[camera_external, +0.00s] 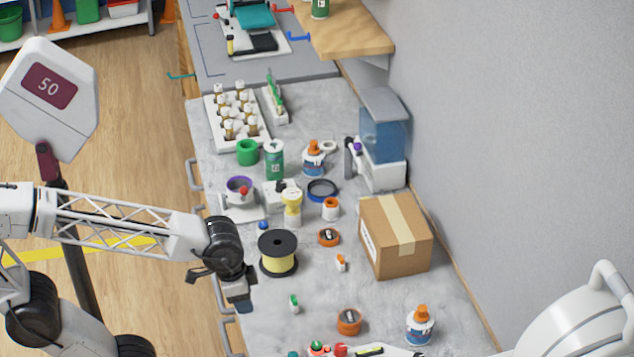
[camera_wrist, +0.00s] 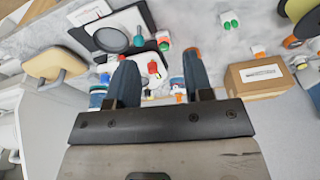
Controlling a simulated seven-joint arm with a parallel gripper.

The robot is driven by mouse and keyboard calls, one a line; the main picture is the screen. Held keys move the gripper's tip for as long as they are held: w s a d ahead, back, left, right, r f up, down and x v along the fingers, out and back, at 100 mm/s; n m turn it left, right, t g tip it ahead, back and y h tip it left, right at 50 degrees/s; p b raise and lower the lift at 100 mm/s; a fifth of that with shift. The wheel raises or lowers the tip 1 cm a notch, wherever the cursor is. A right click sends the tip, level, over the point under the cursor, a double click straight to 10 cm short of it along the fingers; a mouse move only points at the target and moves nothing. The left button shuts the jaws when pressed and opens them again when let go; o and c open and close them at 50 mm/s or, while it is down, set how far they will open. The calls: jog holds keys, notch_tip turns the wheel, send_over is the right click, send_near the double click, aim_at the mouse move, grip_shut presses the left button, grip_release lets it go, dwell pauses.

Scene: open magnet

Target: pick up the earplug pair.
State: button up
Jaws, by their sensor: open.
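A small green-and-white item (camera_external: 294,303), which looks like the earplug pair, lies on the grey counter (camera_external: 270,325); its small size leaves this uncertain. In the wrist view, a white piece with green ends (camera_wrist: 229,20) near the top, right of the fingers, appears to be the same item. My gripper (camera_external: 241,303) is over the counter's left edge, left of the item and apart from it. In the wrist view my gripper (camera_wrist: 160,70) has its two dark fingers spread with nothing held between them.
A yellow spool (camera_external: 278,264) stands behind the item. An orange-and-white piece (camera_external: 341,263), an orange ring (camera_external: 349,321), a cardboard box (camera_external: 395,238) and a glue bottle (camera_external: 420,325) are to the right. Several small items crowd the front. Bare counter surrounds the green-and-white item.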

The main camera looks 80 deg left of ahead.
jog(key=w+a+f+m+g, duration=0.1)
jog(key=w+a+f+m, duration=0.5)
jog(key=w, duration=0.3)
jog(key=m+g, duration=0.1)
jog(key=m, duration=0.7)
send_over(294, 298)
notch_tip(294, 298, down, 7)
jog(key=shift+d+r, duration=0.1)
jog(key=shift+r, duration=0.1)
jog(key=shift+f+m, duration=0.15)
jog(key=shift+m, duration=0.25)
jog(key=shift+f, duration=0.1)
jog(key=shift+f, duration=1.2)
jog(key=shift+f, duration=0.1)
jog(key=shift+f, duration=2.5)
jog(key=shift+c, duration=0.3)
